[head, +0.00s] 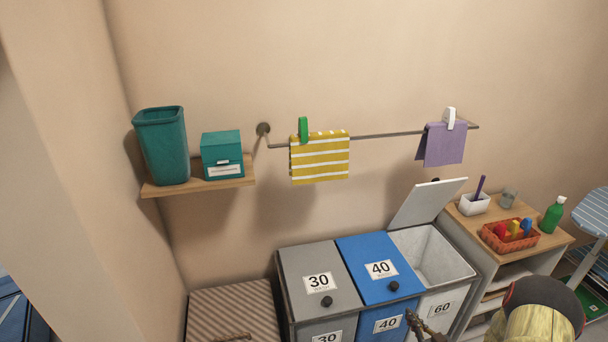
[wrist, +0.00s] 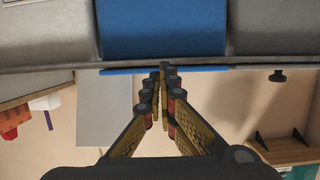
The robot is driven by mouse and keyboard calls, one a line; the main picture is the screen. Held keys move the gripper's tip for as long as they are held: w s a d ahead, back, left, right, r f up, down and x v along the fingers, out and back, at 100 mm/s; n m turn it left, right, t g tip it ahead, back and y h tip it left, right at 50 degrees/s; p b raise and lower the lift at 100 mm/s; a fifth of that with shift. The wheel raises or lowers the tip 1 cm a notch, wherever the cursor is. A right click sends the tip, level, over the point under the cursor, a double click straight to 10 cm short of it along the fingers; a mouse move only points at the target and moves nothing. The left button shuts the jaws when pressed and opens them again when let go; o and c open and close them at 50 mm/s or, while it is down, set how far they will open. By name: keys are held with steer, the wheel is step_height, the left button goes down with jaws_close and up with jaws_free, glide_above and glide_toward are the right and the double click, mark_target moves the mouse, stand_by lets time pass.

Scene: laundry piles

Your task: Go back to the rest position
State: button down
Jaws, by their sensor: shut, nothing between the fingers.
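My gripper (head: 410,318) is at the lower edge of the head view, in front of the blue 40 bin (head: 375,270) and the 60 bin (head: 442,290). In the wrist view my gripper (wrist: 162,72) has its fingers together, with nothing between them. The blue panel (wrist: 160,28) of the 40 bin is just beyond the fingertips there. I cannot tell whether they touch it. The lid (head: 428,203) of the 60 bin stands open, and the bin's visible inside looks empty. The lids of the 30 bin (head: 305,270) and the 40 bin are shut.
A wall shelf (head: 205,186) holds a teal bin (head: 162,145) and box (head: 222,152). A rail carries a yellow striped cloth (head: 319,160) and a purple cloth (head: 442,146). A cabinet at right holds an orange basket (head: 510,240) and green bottle (head: 553,216). A hamper (head: 232,310) stands left.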

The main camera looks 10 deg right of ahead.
steer(key=s+d+f+m+g+h, duration=0.2)
steer(key=s+f+g, duration=0.45)
steer(key=f, duration=0.45)
steer(key=s+d+r+m+g, duration=0.2)
steer(key=s+r+g, duration=0.3)
steer(key=s, duration=0.4)
steer(key=s+a+r+n, duration=0.1)
steer(key=s+a+r, duration=0.1)
steer(key=a+r, duration=0.9)
steer(key=s+a+r+n+t+y, duration=0.1)
steer(key=s+a+r, duration=0.2)
steer(key=a+r, duration=0.8)
steer(key=s+a+r+n+t, duration=0.1)
steer(key=s+a+r, duration=0.1)
steer(key=a+r, duration=0.9)
step_height(320, 180, up, 10)
steer(key=shift+s+r+n, duration=0.1)
steer(key=shift+s+n, duration=0.2)
steer(key=shift+s, duration=0.1)
